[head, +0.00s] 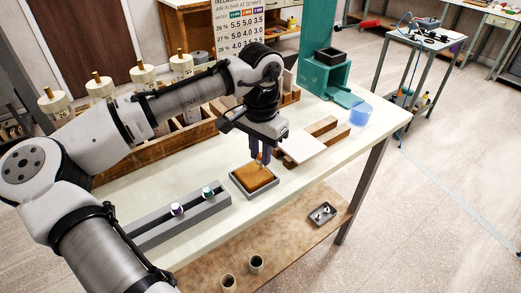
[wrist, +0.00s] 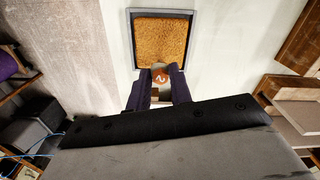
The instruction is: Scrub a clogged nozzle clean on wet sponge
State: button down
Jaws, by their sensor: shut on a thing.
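My gripper (head: 260,157) points down over the sponge tray, its dark purple fingers shut on a small nozzle. In the wrist view, the nozzle (wrist: 160,77) shows between the fingertips (wrist: 159,84) as a round reddish-brown end with a pale mark. The orange-brown sponge (head: 254,178) lies in a grey tray (head: 237,190) on the workbench; it also shows in the wrist view (wrist: 162,38). The nozzle is near the sponge; I cannot tell whether they touch. Two more nozzles, one purple and white (head: 177,209) and one teal (head: 208,192), stand on a grey rail (head: 158,231).
A white board (head: 301,148) and wooden blocks (head: 335,137) lie right of the tray. The pale bench top (head: 222,222) is clear in front.

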jog(key=shift+s+a+f+p, duration=0.15)
jog(key=shift+s+a, duration=0.2)
jog(key=shift+a, duration=0.3)
jog(key=shift+s+a+p, duration=0.1)
jog(key=shift+s+a, duration=0.3)
jog(key=shift+a, duration=0.25)
jog(key=shift+s+a+f+p, duration=0.15)
jog(key=shift+s+a, duration=0.2)
jog(key=shift+a, duration=0.3)
jog(key=shift+w+d+p, duration=0.2)
jog(key=shift+w+d, duration=0.15)
jog(key=shift+d, duration=0.3)
jog(key=shift+w+d+p, duration=0.25)
jog(key=shift+w+d, duration=0.1)
jog(key=shift+d, duration=0.3)
jog(key=shift+w+d+p, duration=0.2)
jog(key=shift+w+d, duration=0.15)
jog(key=shift+d, duration=0.3)
jog(key=shift+s+a+f+p, duration=0.15)
jog(key=shift+s+a+p, duration=0.15)
jog(key=shift+s+a, duration=1.3)
jog(key=shift+w, duration=0.1)
jog(key=shift+w+d+p, duration=0.7)
jog(key=shift+w+d, duration=0.75)
jog(key=shift+w, duration=0.3)
